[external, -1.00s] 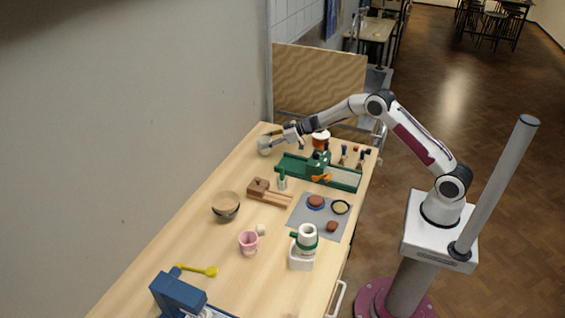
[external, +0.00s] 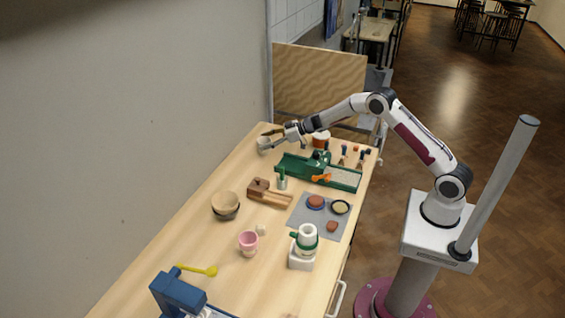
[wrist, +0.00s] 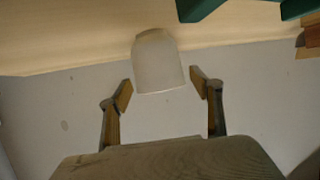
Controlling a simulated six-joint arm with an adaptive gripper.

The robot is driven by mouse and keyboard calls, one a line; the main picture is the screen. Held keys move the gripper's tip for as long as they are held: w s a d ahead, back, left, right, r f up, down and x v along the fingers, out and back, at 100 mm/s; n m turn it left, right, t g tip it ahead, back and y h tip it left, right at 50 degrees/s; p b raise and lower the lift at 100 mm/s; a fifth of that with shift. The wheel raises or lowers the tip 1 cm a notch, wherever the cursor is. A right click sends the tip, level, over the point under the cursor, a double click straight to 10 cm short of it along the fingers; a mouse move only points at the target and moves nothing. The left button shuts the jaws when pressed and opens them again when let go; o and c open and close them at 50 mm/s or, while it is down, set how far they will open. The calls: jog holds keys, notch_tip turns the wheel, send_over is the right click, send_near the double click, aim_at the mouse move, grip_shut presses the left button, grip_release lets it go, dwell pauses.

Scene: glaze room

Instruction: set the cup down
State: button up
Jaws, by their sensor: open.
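A pale, off-white cup (external: 263,143) stands at the far left corner of the workbench, close to the wall. In the wrist view the cup (wrist: 160,65) has its narrower end against the wooden top and appears upright. My gripper (external: 277,141) is at the cup, reaching in from the right. In the wrist view my gripper (wrist: 163,89) is open, with one finger on each side of the cup's wider end and a visible gap on both sides. Whether the base rests fully flat is hard to tell.
A wooden block tool (external: 268,192), a bowl (external: 225,204) and a pink cup (external: 248,242) are nearer. The wall is close on the left.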

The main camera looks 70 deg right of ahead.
jog(key=shift+v, duration=3.4)
jog(key=shift+w+r, duration=0.1)
jog(key=s+d+r+m+h, duration=0.1)
jog(key=s+r+h, duration=0.1)
jog(key=r, duration=0.5)
jog(key=s+r+m+h, duration=0.1)
jog(key=s+r+h, duration=0.2)
jog(key=r, duration=0.3)
jog(key=s+r+m+g+h, duration=0.1)
jog(key=s+r, duration=0.2)
jog(key=s, duration=0.3)
jog(key=s+r+m+h, duration=0.1)
jog(key=s+r, duration=0.3)
jog(key=s, duration=0.1)
jog(key=s+a+f+g, duration=0.2)
jog(key=s+a, duration=0.2)
jog(key=s, duration=0.8)
jog(key=s+a+f+g+y, duration=0.1)
jog(key=s+a, duration=0.3)
jog(key=s, duration=0.9)
jog(key=s+a+f+g+y, duration=0.1)
jog(key=s+a+f+g, duration=0.2)
jog(key=s, duration=0.9)
jog(key=shift+s+a+f, duration=0.15)
jog(key=shift+a+f, duration=0.2)
jog(key=shift+a, duration=0.5)
